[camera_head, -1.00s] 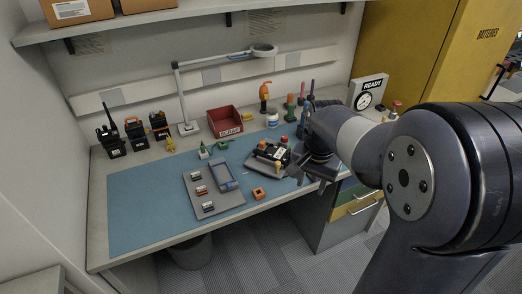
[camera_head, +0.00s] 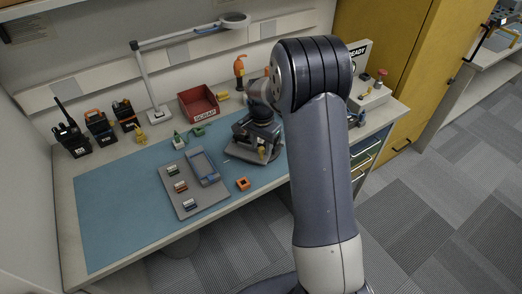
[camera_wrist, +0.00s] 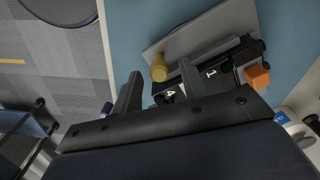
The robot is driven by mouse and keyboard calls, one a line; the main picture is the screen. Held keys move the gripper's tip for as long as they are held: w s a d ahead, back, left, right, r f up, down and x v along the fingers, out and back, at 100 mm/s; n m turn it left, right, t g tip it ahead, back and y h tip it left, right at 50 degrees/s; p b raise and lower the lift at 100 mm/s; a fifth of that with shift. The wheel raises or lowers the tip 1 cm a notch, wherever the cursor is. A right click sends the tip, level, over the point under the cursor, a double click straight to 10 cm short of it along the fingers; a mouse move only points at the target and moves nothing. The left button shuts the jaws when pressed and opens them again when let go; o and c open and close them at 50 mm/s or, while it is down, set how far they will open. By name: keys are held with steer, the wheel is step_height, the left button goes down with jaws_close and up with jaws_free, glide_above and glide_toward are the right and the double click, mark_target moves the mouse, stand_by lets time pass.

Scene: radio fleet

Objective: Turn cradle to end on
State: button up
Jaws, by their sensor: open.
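The dark cradle with white numerals, a yellow knob and an orange knob (camera_wrist: 225,70) sits on a grey plate (camera_wrist: 185,45) in the wrist view. In the head view the cradle (camera_head: 257,151) is at the right end of the blue mat, partly hidden by my arm. My gripper (camera_wrist: 158,72) is open, with its two fingers apart. The yellow knob (camera_wrist: 159,66) shows between the fingertips, with the right finger overlapping the cradle's near side. I cannot tell whether the fingers touch it. In the head view my gripper is over the cradle, mostly hidden.
A grey tray (camera_head: 175,206) with small parts and a blue-grey handset (camera_head: 204,167) lies left of the cradle. An orange block (camera_head: 242,184) is near the front edge. A red scrap bin (camera_head: 198,103), lamp (camera_head: 157,85) and several radios stand behind. The mat's left is clear.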

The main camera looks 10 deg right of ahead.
steer(key=shift+f, duration=1.85)
steer(key=shift+c, duration=0.5)
jaws_close()
